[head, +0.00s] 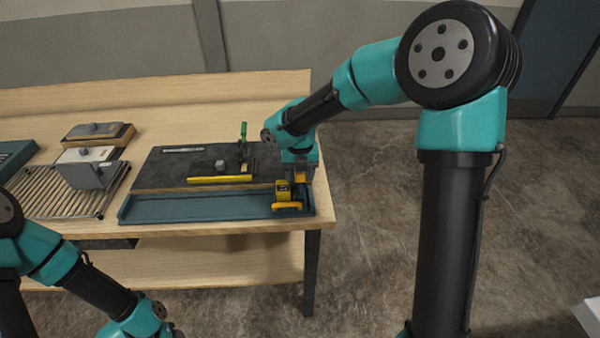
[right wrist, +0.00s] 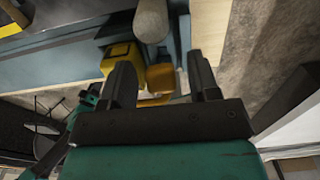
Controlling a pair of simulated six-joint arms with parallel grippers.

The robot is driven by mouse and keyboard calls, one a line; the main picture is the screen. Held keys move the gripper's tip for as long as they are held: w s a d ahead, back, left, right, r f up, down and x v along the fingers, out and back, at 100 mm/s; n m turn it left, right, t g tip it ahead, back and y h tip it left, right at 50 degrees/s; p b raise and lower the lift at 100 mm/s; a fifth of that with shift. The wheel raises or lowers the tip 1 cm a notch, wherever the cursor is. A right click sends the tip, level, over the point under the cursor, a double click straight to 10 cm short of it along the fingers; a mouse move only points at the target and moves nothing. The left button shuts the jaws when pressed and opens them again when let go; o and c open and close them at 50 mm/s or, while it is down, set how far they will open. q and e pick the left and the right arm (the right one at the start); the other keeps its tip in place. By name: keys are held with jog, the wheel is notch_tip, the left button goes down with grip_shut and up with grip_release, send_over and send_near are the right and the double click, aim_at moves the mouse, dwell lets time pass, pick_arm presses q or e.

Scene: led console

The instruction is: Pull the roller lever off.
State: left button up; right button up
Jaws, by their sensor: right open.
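A yellow block (head: 283,190) stands at the right end of the blue tray on the table; it also shows in the right wrist view (right wrist: 120,62). Beside it is a smaller orange-yellow piece (right wrist: 160,77), with a pale grey rounded cylinder (right wrist: 150,22) beyond. These look like a switch and its roller lever, but I cannot tell exactly which part is the lever. My right gripper (head: 300,170) is open above the tray's right end. In its wrist view, its two fingers (right wrist: 163,82) stand either side of the orange-yellow piece, with gaps. Only my left arm shows, at lower left; its fingers are out of frame.
The blue tray (head: 190,208) runs along the table's front edge. Behind it lies a dark panel (head: 165,165) with a yellow bar (head: 220,179) and an upright green-handled part (head: 243,133). A slatted rack (head: 60,198) with a grey box stands left. Floor lies right of the table.

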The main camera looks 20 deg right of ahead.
grip_shut()
dwell(0.4)
